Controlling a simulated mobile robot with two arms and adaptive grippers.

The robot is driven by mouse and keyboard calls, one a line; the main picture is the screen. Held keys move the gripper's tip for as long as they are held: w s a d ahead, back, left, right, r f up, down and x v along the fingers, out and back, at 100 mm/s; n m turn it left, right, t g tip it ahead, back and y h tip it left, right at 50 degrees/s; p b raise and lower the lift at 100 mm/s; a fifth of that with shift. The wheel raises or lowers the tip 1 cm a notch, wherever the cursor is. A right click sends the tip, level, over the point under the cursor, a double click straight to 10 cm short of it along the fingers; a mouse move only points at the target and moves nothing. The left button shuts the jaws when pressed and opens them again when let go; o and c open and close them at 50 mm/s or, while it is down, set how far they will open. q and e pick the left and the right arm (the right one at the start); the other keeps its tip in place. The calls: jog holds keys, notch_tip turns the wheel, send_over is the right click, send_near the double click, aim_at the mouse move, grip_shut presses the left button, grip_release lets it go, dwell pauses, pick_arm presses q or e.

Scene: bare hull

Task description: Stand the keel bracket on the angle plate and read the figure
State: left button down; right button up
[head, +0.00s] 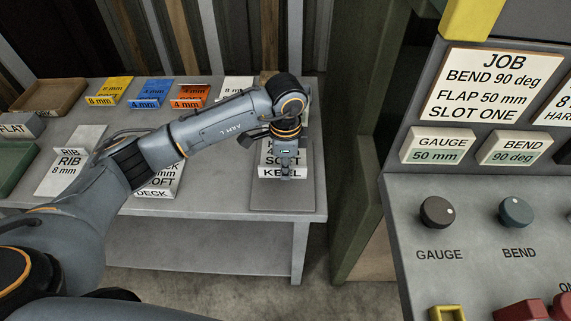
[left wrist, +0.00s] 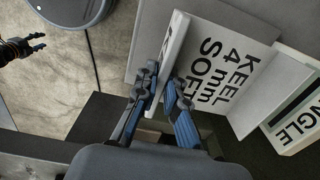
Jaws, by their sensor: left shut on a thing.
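The keel bracket (head: 282,172) is a grey, angled piece with white labels, on the right end of the grey bench in the head view. In the left wrist view the bracket (left wrist: 213,70) shows the words KEEL, 4 mm and SOFT. My left gripper (head: 284,176) points down at it. In the left wrist view the left gripper (left wrist: 163,100) is shut on the bracket's narrow upright flange. A white block lettered ANGLE (left wrist: 297,118) is beside it, partly cut off. My right gripper (left wrist: 38,42) is small at the upper left there; its opening is unclear.
A grey plate (head: 290,197) lies under the bracket. A RIB piece (head: 67,163) and another labelled DECK (head: 155,193) lie to the left. Coloured blocks line the back. The control panel (head: 470,190) at right shows gauge 50 mm and bend 90 deg.

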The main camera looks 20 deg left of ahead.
pick_arm(q)
notch_tip(320, 180, down, 6)
jog(key=b, duration=0.4)
jog(key=shift+f, duration=0.15)
jog(key=shift+f+b, duration=1.05)
jog(key=shift+f, duration=0.55)
jog(key=c, duration=0.9)
grip_release()
jog(key=shift+o, duration=0.2)
jog(key=shift+r, duration=0.15)
jog(key=shift+r+p, duration=1.95)
jog(key=shift+r, duration=0.45)
